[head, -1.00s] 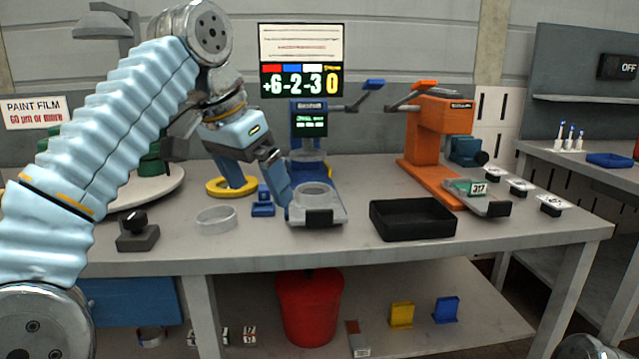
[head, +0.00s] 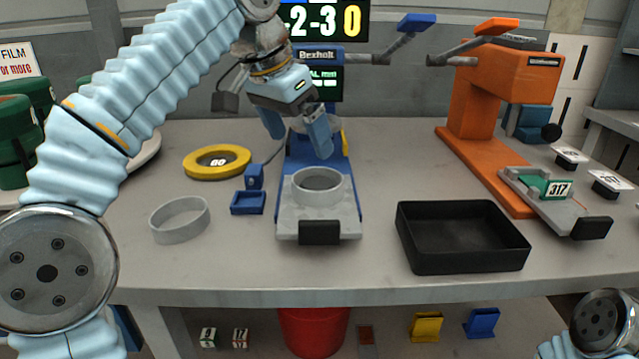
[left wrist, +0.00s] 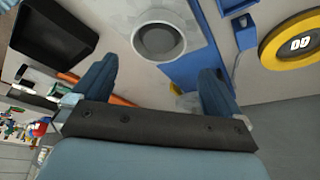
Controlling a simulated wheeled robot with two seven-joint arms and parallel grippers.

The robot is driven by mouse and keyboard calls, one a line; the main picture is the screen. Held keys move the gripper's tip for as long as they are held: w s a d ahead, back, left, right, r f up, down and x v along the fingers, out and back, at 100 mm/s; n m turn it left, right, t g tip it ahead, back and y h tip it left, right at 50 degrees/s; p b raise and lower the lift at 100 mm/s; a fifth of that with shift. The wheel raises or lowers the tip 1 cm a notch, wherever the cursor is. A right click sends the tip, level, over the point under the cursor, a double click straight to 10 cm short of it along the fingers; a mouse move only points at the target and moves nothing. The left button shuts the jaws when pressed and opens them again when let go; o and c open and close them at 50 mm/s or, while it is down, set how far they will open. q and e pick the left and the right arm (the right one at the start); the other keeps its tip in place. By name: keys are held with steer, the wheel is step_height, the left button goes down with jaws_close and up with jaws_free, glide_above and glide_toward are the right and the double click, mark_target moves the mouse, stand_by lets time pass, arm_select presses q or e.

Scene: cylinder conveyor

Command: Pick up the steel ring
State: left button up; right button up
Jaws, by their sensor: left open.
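A grey metal ring (head: 318,199) sits on the grey plate at the front of a blue device; it also shows in the left wrist view (left wrist: 160,57). A second, thinner pale ring (head: 182,233) lies on the table to the left. The pictures do not settle which one is the steel ring. My left gripper (head: 297,132) is open and empty. In the head view its fingers appear just above the ring on the blue device, apart from it. In the left wrist view that ring lies beyond the gap between the fingers (left wrist: 158,68). My right gripper is not in view.
A black tray (head: 462,261) stands right of the blue device (head: 344,212). An orange device (head: 488,165) is farther right. A yellow ring (head: 203,173) and small blue block (head: 248,203) lie left. The front table strip is clear.

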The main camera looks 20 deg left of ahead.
mark_target(318, 182)
arm_select(q)
steer(key=x, duration=0.4)
steer(key=shift+b, duration=0.4)
steer(key=b+x, duration=0.1)
steer(key=x, duration=0.5)
steer(key=shift+b, duration=0.4)
steer(key=c, duration=0.8)
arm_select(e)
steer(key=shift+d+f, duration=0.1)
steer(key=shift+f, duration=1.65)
